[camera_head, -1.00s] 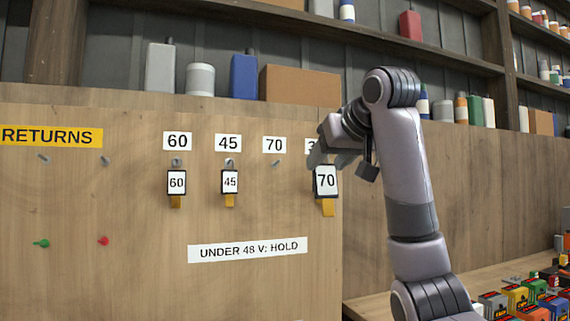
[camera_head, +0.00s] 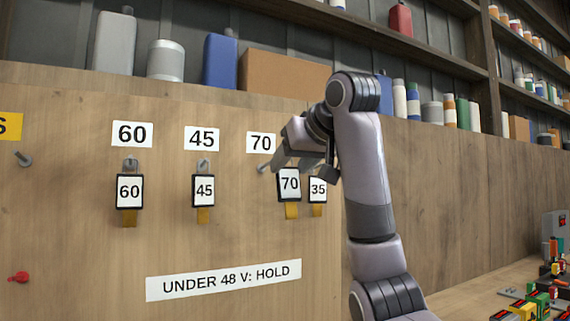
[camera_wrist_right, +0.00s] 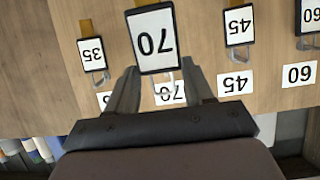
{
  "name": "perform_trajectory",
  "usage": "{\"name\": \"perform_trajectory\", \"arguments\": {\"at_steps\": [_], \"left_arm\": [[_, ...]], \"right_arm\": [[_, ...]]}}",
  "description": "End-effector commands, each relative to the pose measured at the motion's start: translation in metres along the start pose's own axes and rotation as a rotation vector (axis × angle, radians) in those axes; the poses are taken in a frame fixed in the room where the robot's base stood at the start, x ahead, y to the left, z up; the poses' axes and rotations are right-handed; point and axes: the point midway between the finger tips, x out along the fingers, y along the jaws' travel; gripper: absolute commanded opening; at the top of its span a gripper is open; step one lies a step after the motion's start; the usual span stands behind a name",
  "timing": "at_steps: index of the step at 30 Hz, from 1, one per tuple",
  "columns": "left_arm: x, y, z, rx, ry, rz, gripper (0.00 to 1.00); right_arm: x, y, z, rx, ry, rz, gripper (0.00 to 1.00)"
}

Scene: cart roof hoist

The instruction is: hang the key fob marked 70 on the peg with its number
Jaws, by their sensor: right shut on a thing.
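The key fob marked 70 (camera_head: 289,184), a black-framed white tag with a yellow end, hangs upright from my right gripper (camera_head: 284,160). In the right wrist view the fob (camera_wrist_right: 153,40) is in front of the fingers of my right gripper (camera_wrist_right: 163,84), which is shut on it near its top. The bare peg (camera_head: 262,168) under the 70 label (camera_head: 261,142) is just left of the fob. The fob looks apart from that peg; the depth gap is unclear. My left gripper is not in view.
Fobs marked 60 (camera_head: 129,191) and 45 (camera_head: 203,190) hang on pegs to the left. The 35 fob (camera_head: 317,189) is close on the right; my gripper hides its label in the head view. A sign (camera_head: 224,280) is below, and clear board lies between.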

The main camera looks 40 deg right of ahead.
Motion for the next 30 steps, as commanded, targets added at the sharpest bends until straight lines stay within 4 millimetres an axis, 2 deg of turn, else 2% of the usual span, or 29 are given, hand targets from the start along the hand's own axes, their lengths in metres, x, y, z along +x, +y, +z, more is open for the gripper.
{"name": "perform_trajectory", "arguments": {"at_steps": [8,18,30], "left_arm": [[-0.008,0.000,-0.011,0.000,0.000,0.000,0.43],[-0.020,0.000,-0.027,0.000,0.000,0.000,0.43],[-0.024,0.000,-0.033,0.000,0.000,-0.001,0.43]], "right_arm": [[0.005,-0.003,-0.007,-0.004,0.004,-0.005,0.00],[0.021,-0.002,-0.010,0.000,-0.002,-0.003,0.00],[0.044,-0.001,-0.017,0.000,-0.002,0.000,0.00]]}}
